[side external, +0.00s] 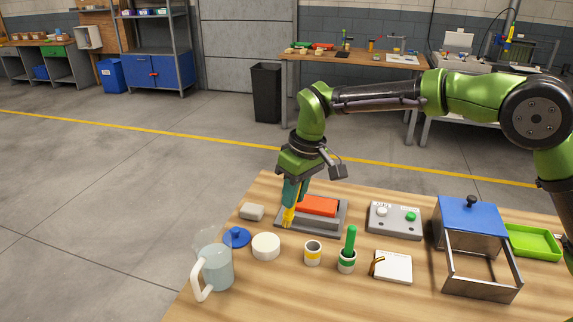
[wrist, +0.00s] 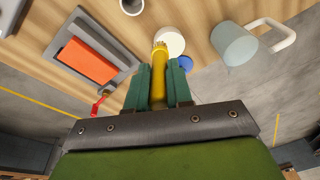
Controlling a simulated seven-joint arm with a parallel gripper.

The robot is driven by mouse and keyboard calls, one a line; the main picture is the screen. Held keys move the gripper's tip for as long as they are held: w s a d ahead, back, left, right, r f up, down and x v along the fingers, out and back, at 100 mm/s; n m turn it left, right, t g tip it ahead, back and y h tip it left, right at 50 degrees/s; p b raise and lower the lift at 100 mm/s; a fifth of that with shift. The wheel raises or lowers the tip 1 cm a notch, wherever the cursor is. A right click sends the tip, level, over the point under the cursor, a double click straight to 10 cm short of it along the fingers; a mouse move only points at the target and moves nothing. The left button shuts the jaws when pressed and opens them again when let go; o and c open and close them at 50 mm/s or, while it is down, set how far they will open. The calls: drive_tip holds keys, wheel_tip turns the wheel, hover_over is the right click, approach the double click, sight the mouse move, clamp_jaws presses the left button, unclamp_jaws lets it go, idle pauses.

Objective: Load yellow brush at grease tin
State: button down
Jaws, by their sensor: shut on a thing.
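My gripper (side external: 294,192) is shut on the yellow brush (side external: 288,217), which hangs tip down behind the round white tin and at the left end of the grey tray. In the wrist view the yellow brush (wrist: 158,80) sits between my green fingers (wrist: 158,88), its tip overlapping the near edge of the white tin (wrist: 171,40). The white tin (side external: 266,247), likely the grease tin, stands on the table; the side view shows the brush apart from it. A blue lid (side external: 236,237) lies beside it. Whether the bristles carry grease cannot be told.
A clear pitcher (side external: 217,270), a yellow-banded cup (side external: 313,256) and a green-banded cup (side external: 347,264) holding a green brush (side external: 350,241) stand nearby.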

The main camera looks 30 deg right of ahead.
wheel_tip(320, 180, down, 6)
drive_tip(key=w+a+t+y, duration=0.1)
drive_tip(key=w+a, duration=0.1)
drive_tip(key=w, duration=0.1)
drive_tip(key=shift+a, duration=0.4)
drive_tip(key=shift+s+f, duration=0.1)
drive_tip(key=shift+f, duration=0.5)
idle(1.5)
wheel_tip(320, 180, up, 7)
idle(0.8)
idle(0.4)
